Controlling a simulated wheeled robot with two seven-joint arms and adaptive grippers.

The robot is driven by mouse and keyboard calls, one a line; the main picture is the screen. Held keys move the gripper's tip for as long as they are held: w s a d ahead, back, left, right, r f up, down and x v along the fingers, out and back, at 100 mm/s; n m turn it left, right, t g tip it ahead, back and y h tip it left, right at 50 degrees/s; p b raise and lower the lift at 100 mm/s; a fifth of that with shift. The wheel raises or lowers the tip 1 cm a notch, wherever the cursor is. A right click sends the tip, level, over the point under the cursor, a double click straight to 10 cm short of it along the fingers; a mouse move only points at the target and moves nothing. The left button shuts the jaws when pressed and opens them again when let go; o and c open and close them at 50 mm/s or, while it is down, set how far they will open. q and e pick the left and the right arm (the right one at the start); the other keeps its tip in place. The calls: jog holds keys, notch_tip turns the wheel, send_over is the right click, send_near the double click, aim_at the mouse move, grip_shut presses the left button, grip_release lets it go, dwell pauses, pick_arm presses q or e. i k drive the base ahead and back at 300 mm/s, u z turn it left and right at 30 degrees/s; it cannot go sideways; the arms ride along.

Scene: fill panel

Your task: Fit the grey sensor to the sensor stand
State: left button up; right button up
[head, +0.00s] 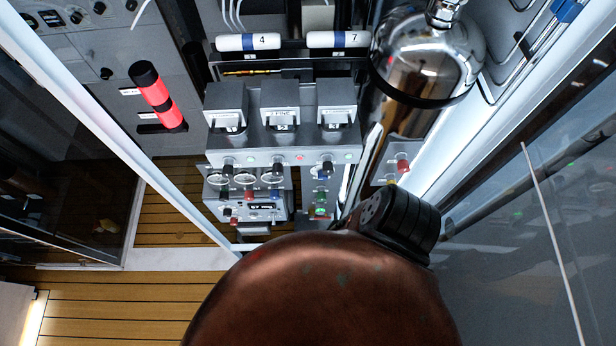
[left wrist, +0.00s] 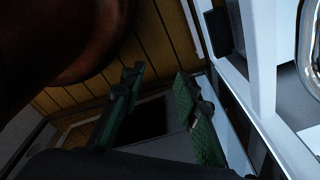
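My left gripper (left wrist: 158,76) shows in the left wrist view with its two dark green fingers spread apart. Nothing is between them, and the fingertips point toward the wooden floor and a white frame. I cannot make out either gripper in the head view, and the right gripper is in neither view. I cannot pick out the grey sensor or the sensor stand for certain in either view. A large brown rounded shape covers the bottom middle of the head view and hides what lies behind it.
A grey panel (head: 283,140) with three box-shaped units and several knobs stands ahead. A shiny metal cylinder (head: 425,65) stands right of it. A red and black cylinder (head: 158,97) is at left. White frame posts flank the opening.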

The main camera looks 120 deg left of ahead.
aim_at(320, 207)
jog(key=u, duration=1.95)
jog(key=k, duration=0.3)
jog(key=u, duration=1.6)
